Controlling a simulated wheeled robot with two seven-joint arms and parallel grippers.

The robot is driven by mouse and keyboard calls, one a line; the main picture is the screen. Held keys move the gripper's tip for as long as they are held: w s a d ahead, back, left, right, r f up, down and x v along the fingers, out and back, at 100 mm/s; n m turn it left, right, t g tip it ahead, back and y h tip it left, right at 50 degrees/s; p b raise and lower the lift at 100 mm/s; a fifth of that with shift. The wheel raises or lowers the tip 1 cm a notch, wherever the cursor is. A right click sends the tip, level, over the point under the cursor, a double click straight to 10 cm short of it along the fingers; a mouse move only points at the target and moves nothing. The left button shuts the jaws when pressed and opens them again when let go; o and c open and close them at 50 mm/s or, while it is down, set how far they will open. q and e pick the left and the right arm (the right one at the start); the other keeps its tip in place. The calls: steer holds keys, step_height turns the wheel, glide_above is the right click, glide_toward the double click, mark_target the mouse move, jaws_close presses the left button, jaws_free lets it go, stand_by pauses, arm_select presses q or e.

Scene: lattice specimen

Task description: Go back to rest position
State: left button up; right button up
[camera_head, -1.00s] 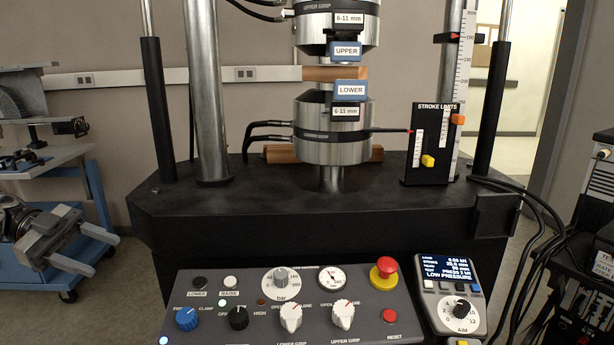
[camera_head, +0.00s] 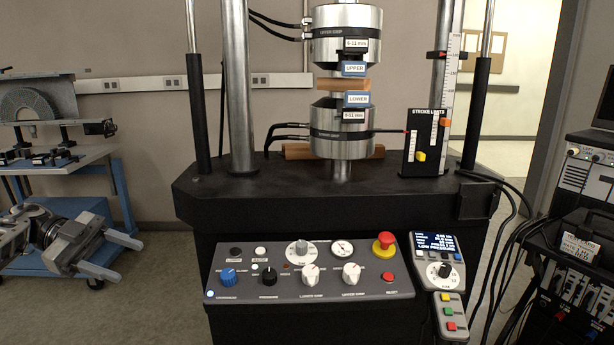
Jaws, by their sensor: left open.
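My left gripper (camera_head: 129,258) is at the lower left, its two fingers apart and pointing right, with nothing between them. It is well clear of the testing machine. My right gripper is out of the picture. On the machine, the upper grip (camera_head: 346,35) stands above the lower grip (camera_head: 341,147). A wooden-looking block (camera_head: 343,84) shows at the gap between them, partly behind the UPPER and LOWER labels. I cannot tell whether the grips hold it.
The control panel (camera_head: 310,285) and a handset (camera_head: 441,255) are at the machine's front. A blue cart (camera_head: 60,235) with a tool stands behind my left gripper. A rack (camera_head: 565,250) and cables are at the right. Floor shows between cart and machine.

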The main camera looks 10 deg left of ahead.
arm_select(q)
steer(key=w+d+f+n+t+h+p, duration=0.1)
steer(key=d+f+n+t, duration=0.4)
steer(key=d, duration=1)
steer(key=w+d+f+t+h+p, duration=0.1)
steer(key=d+f+t, duration=0.3)
steer(key=d+f, duration=0.85)
steer(key=s+f+n+y+p, duration=0.1)
steer(key=s+f+n+y, duration=0.1)
steer(key=s+n+y, duration=0.4)
steer(key=s+d+f+n+y, duration=0.1)
steer(key=s+f+n+y, duration=0.1)
steer(key=s+n+y, duration=0.5)
steer(key=s, duration=0.6)
steer(key=shift+d+p, duration=0.25)
steer(key=shift+p, duration=0.15)
steer(key=shift+s+f, duration=0.1)
